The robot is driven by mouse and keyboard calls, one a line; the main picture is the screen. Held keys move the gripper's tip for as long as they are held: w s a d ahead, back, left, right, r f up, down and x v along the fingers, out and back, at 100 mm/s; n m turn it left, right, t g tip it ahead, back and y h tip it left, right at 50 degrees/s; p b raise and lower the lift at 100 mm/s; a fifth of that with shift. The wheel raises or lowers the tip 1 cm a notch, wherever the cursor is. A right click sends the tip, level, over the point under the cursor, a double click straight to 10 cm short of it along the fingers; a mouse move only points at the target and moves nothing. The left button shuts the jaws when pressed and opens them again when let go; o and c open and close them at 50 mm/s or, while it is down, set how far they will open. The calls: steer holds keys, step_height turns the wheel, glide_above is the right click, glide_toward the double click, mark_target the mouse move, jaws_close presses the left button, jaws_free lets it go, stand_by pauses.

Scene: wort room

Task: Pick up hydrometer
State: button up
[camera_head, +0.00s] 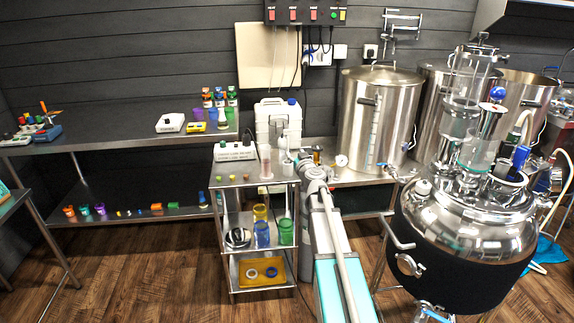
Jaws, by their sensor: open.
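I cannot surely pick out the hydrometer at this size. Small clear glass vessels (265,163) stand on the top shelf of a steel trolley (250,183) in the middle of the view; one of them may be or hold it. My arm reaches up from the bottom centre along the trolley's right side. My gripper (306,160) is at the far end of the arm, by the right edge of the trolley's top shelf. It is small and partly hidden by the arm. It is open, and I see nothing held in it.
Lower shelves hold coloured beakers (262,234) and a yellow tray (261,272). A large steel kettle (464,215) stands close on the right. The left floor (130,270) is clear.

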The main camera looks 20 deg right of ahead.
mark_target(288, 144)
steer(key=shift+w+d, duration=0.15)
steer(key=shift+w, duration=1.05)
steer(key=shift+w+d, duration=0.1)
steer(key=shift+w, duration=1.05)
steer(key=shift+w, duration=0.1)
steer(key=shift+w+d, duration=0.15)
steer(key=shift+w, duration=1.1)
steer(key=shift+w+d, duration=0.15)
steer(key=shift+w, duration=1.1)
jaws_close()
